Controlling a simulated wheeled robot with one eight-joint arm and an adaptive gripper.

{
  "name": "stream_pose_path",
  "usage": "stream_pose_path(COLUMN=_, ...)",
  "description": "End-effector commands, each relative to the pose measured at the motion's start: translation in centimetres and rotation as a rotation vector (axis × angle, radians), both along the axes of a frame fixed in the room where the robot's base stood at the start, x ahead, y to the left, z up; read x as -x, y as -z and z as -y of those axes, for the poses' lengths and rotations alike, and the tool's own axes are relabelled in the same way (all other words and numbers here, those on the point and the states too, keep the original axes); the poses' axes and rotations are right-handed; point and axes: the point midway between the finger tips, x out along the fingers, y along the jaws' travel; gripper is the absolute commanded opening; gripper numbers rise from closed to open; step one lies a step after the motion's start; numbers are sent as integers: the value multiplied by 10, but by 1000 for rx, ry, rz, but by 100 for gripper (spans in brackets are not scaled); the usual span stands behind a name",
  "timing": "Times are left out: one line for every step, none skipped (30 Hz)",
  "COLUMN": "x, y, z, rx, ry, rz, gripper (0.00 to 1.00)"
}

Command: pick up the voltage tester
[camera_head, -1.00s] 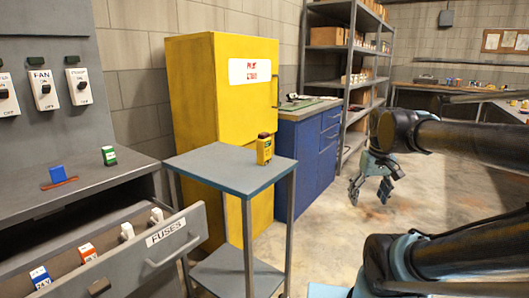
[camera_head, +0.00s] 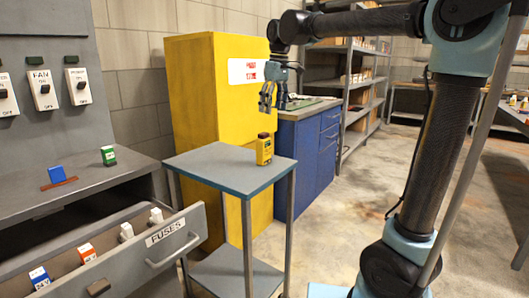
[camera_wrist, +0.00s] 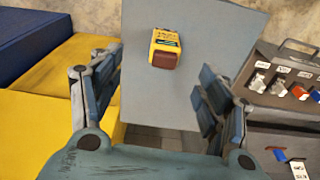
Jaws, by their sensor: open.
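The voltage tester (camera_head: 264,149) is a small yellow block with a dark top. It stands upright near the right edge of the grey-topped stand (camera_head: 215,166). In the wrist view the tester (camera_wrist: 165,48) shows from above on the grey top (camera_wrist: 215,30), ahead of the fingers and between their lines. My gripper (camera_head: 267,103) is open and empty, in the air above the tester with a clear gap. In the wrist view my gripper (camera_wrist: 145,95) has its two fingers spread wide apart.
The open fuse drawer (camera_head: 150,258) with several fuses juts out left of the stand. A yellow cabinet (camera_head: 200,90) stands behind it, and a blue cabinet (camera_head: 305,160) is at its right. Open floor (camera_head: 335,235) lies to the right.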

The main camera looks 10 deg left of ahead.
Motion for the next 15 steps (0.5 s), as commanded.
stream_pose_path(x=0, y=-3, z=-12, rx=1, ry=-21, rz=-1, gripper=70)
stream_pose_path(x=0, y=-5, z=-16, rx=1, ry=-30, rz=-2, gripper=70)
stream_pose_path(x=0, y=-6, z=-21, rx=1, ry=-40, rz=-2, gripper=70)
stream_pose_path(x=0, y=-6, z=-24, rx=2, ry=-47, rz=-2, gripper=70)
stream_pose_path(x=0, y=-6, z=-26, rx=2, ry=-51, rz=-3, gripper=70)
stream_pose_path(x=0, y=-4, z=-28, rx=2, ry=-54, rz=-3, gripper=70)
stream_pose_path(x=0, y=-2, z=-29, rx=2, ry=-56, rz=-3, gripper=70)
stream_pose_path(x=-1, y=1, z=-30, rx=2, ry=-57, rz=-3, gripper=70)
stream_pose_path(x=-1, y=6, z=-30, rx=2, ry=-57, rz=-3, gripper=70)
stream_pose_path(x=-1, y=11, z=-31, rx=2, ry=-56, rz=-3, gripper=70)
stream_pose_path(x=-1, y=16, z=-31, rx=2, ry=-56, rz=-3, gripper=70)
stream_pose_path(x=-2, y=23, z=-32, rx=2, ry=-56, rz=-3, gripper=70)
stream_pose_path(x=-2, y=28, z=-32, rx=2, ry=-56, rz=-3, gripper=70)
stream_pose_path(x=-2, y=34, z=-33, rx=2, ry=-56, rz=-3, gripper=70)
stream_pose_path(x=-2, y=41, z=-33, rx=2, ry=-55, rz=-2, gripper=70)
